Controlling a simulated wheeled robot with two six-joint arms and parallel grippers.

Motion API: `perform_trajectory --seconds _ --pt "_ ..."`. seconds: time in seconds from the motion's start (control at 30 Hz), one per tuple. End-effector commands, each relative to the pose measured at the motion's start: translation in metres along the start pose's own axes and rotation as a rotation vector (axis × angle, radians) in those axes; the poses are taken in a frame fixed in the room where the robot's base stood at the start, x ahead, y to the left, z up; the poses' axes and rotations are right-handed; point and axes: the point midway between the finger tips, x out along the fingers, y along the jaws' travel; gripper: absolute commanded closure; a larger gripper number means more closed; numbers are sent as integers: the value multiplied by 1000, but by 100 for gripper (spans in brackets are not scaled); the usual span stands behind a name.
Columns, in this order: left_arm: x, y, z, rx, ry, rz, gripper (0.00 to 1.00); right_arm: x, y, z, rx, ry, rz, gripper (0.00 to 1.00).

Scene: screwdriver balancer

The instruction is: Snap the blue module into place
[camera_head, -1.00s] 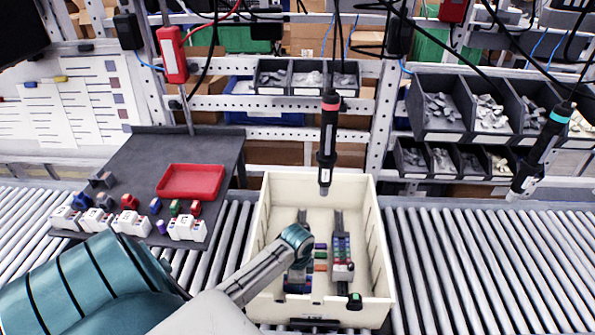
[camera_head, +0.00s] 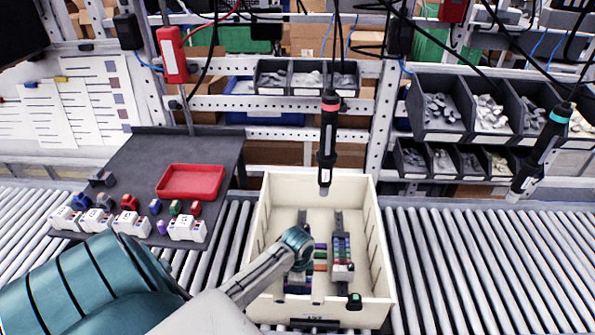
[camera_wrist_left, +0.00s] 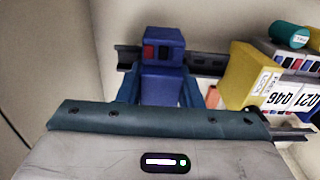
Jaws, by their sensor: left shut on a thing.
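The blue module (camera_wrist_left: 161,48), with a red and a dark patch on its face, stands at a metal rail (camera_wrist_left: 126,57) in the left wrist view. My left gripper (camera_wrist_left: 160,92) is shut on it, one finger on each side. Whether the module is seated on the rail cannot be told, as its lower part is hidden. In the head view, my left wrist (camera_head: 297,242) reaches into the cream crate (camera_head: 375,235) over the left rail (camera_head: 302,216) and hides the fingertips and module. My right gripper is not in view.
A second rail (camera_head: 339,222) with colored modules lies to the right in the crate. A yellow module (camera_wrist_left: 247,76) is close right of the blue one. A black screwdriver (camera_head: 327,145) hangs above the crate's back. A dark tray with several modules and a red bin (camera_head: 190,182) is left.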

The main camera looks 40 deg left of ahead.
Motion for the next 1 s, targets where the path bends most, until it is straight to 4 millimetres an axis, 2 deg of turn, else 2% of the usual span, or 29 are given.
perform_trajectory --seconds 1.0 --pt "7 0 0 0 0 1 95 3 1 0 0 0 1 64"
